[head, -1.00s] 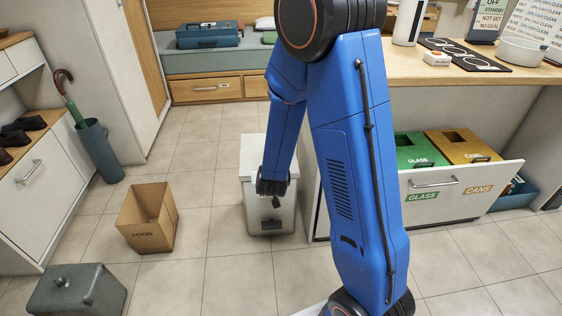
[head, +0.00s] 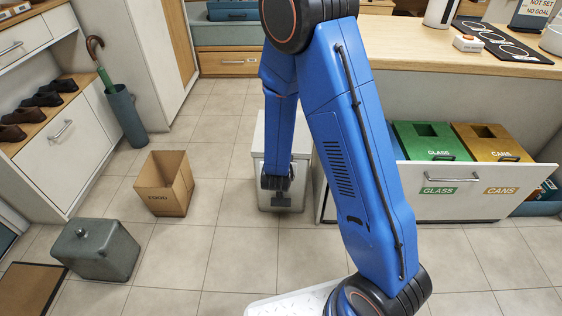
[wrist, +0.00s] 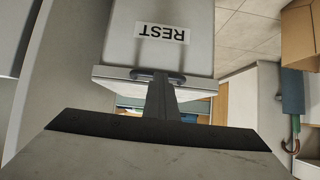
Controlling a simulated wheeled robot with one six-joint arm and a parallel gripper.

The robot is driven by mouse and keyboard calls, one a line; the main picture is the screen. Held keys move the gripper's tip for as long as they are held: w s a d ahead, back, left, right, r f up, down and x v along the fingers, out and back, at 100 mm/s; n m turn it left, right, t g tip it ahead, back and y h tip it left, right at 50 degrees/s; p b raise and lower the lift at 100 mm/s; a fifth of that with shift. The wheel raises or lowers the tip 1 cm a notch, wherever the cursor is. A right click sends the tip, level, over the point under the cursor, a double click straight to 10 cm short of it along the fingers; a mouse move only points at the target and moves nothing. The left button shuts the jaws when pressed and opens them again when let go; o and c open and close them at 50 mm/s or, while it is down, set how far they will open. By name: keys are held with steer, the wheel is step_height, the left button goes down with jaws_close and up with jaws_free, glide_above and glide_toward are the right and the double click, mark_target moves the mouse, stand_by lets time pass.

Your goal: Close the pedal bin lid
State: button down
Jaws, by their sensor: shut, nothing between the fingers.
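The pedal bin appears to be the pale grey-white bin (head: 269,145), partly hidden behind my arm in the head view. In the wrist view its front (wrist: 160,50) shows upside down with a REST label and a dark handle at a rim. My gripper (head: 277,188) is in front of the bin in the head view. In the wrist view its closed fingers (wrist: 164,88) overlap the handle area; I cannot tell whether they touch it. My arm hides much of the bin's top, so the lid's angle is unclear.
A FOOD cardboard box (head: 165,195) and a grey lidded box (head: 97,250) stand on the floor to the left. An open drawer (head: 465,190) with GLASS and CANS bins is at right, under the counter (head: 420,62). The tiled floor between is clear.

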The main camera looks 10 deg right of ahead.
steer(key=shift+s+d+f+g, duration=0.1)
steer(key=shift+s+f+g, duration=0.1)
steer(key=shift+f, duration=0.25)
steer(key=shift+s+d+f+g, duration=0.1)
steer(key=shift+f+g, duration=0.1)
steer(key=shift+f, duration=0.2)
steer(key=s+a+r+n+y, duration=0.1)
steer(key=s+r+y, duration=0.1)
steer(key=r, duration=0.8)
steer(key=s+a+r+y, duration=0.1)
steer(key=r+y, duration=0.1)
steer(key=r, duration=0.9)
steer(key=s+d+r+n+g, duration=0.1)
steer(key=s+d+r, duration=0.2)
steer(key=s, duration=0.7)
steer(key=s+d+r+g, duration=0.2)
steer(key=s+d+r, duration=0.2)
steer(key=s, duration=0.7)
steer(key=s+d+r+n+g, duration=0.1)
steer(key=s+d+r, duration=0.3)
steer(key=s, duration=0.6)
steer(key=shift+s+d+n+g+h, duration=0.15)
steer(key=shift+s+n+g+h, duration=0.15)
steer(key=shift+g+h, duration=0.15)
